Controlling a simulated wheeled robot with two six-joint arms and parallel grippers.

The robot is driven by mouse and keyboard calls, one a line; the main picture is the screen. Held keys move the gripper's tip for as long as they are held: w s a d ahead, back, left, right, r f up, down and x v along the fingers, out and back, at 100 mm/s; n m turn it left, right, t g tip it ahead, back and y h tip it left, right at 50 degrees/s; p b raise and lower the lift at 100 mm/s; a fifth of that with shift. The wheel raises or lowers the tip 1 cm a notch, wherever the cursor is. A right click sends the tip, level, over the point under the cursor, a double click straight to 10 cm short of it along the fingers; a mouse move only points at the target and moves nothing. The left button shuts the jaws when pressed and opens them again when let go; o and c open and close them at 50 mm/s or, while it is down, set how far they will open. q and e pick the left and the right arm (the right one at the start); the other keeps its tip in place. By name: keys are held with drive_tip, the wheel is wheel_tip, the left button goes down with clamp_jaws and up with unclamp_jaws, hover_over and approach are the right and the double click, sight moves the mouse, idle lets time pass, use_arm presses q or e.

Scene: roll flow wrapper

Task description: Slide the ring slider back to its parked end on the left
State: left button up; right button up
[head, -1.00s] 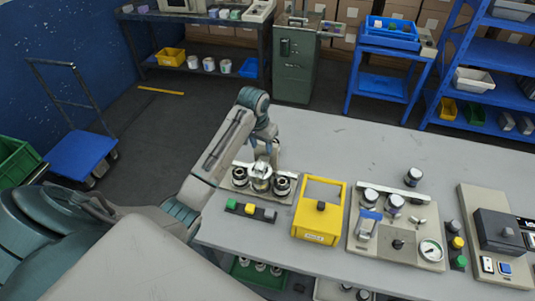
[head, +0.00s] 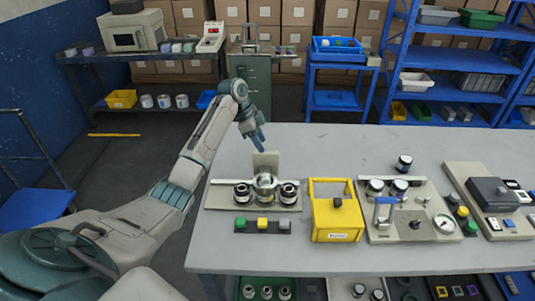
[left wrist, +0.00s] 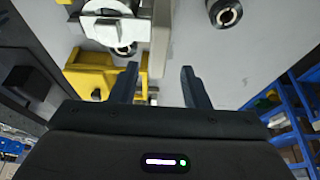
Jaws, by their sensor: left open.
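The ring slider seems to be the silver ring-like piece (head: 265,181) in the middle of the left station in the head view. It sits on a pale rail between two black-and-silver rollers, the left one (head: 242,194) and the right one (head: 288,193). An upright beige plate (head: 265,161) stands behind it. My left gripper (head: 259,143) is above and behind this plate, fingers pointing down, clear of the slider. In the left wrist view, the gripper (left wrist: 158,78) is open and empty; a silver ring piece (left wrist: 105,8) shows at the upper left, partly cut off. My right gripper is not in view.
A block with green, yellow and grey buttons (head: 262,226) lies in front of the station. A yellow framed box (head: 337,221) stands close on its right, then a gauge station (head: 410,228).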

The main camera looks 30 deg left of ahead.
sight(266, 154)
use_arm(q)
drive_tip(key=p+x, duration=0.1)
drive_tip(key=x, duration=0.2)
drive_tip(key=shift+s, duration=0.15)
drive_tip(key=shift+s+x, duration=0.2)
drive_tip(key=shift+x, duration=0.95)
drive_tip(key=shift+w+f+p, duration=0.2)
drive_tip(key=shift+f+p, duration=0.1)
drive_tip(key=shift+f, duration=0.05)
drive_tip(key=shift+d+f, duration=0.1)
drive_tip(key=shift+f, duration=0.15)
drive_tip(key=shift+w, duration=0.1)
clamp_jaws()
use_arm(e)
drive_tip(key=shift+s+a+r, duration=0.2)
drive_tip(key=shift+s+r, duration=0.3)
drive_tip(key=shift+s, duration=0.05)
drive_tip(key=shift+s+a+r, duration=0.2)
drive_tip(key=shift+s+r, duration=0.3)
